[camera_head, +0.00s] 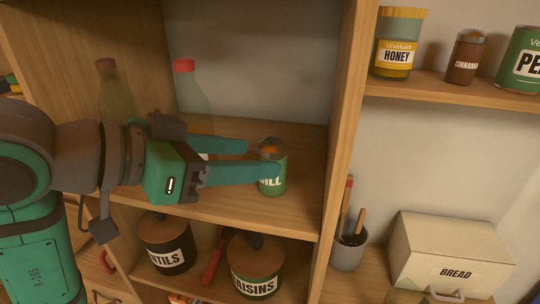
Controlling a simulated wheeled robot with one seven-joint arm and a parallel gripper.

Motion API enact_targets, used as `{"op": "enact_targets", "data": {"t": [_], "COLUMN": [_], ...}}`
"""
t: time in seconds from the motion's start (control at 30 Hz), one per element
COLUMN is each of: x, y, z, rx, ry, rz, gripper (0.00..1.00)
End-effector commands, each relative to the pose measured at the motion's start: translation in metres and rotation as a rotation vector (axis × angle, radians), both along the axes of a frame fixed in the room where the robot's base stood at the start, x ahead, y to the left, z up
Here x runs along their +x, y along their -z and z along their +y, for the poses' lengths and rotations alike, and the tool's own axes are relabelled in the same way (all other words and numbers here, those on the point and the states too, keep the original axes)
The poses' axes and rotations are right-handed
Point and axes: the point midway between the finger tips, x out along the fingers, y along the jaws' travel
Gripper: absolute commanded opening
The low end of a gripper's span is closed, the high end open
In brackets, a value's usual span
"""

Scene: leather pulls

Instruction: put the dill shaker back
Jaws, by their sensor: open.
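The dill shaker (273,184) is a small green cylinder with a white label, its first letter hidden by my finger. It stands upright on the middle shelf (235,207) of the wooden cabinet, near the right side. My gripper (263,160) reaches in from the left with its two teal fingers apart. One finger passes in front of the shaker and the other ends close to its upper left side. The jaws are open; I cannot tell whether a finger touches the shaker.
Clear bottles, one red-capped (184,66), stand behind my gripper. The cabinet's right upright (340,150) is close to the shaker. Below are a lentils jar (167,258) and a raisins jar (256,279). The upper right shelf (440,87) holds honey (397,57) and cinnamon (465,68). A bread box (450,245) stands lower right.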

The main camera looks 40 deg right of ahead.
Motion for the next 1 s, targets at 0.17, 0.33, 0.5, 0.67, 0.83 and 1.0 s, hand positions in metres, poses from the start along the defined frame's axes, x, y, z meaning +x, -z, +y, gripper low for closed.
{"op": "enact_targets", "data": {"t": [0.17, 0.33, 0.5, 0.67, 0.83, 1.0], "x": [0.000, -0.001, -0.001, -0.001, -0.001, -0.001], "y": [-0.009, -0.013, -0.013, -0.013, -0.013, -0.013], "z": [0.022, 0.030, 0.031, 0.031, 0.031, 0.031], "rx": [0.000, 0.000, 0.000, 0.000, 0.000, 0.000], "ry": [-0.002, 0.000, 0.000, 0.000, 0.000, -0.001], "rz": [-0.001, 0.000, 0.000, 0.000, 0.000, 0.000], "gripper": [0.55, 0.55, 0.55, 0.55, 0.55, 0.55]}}
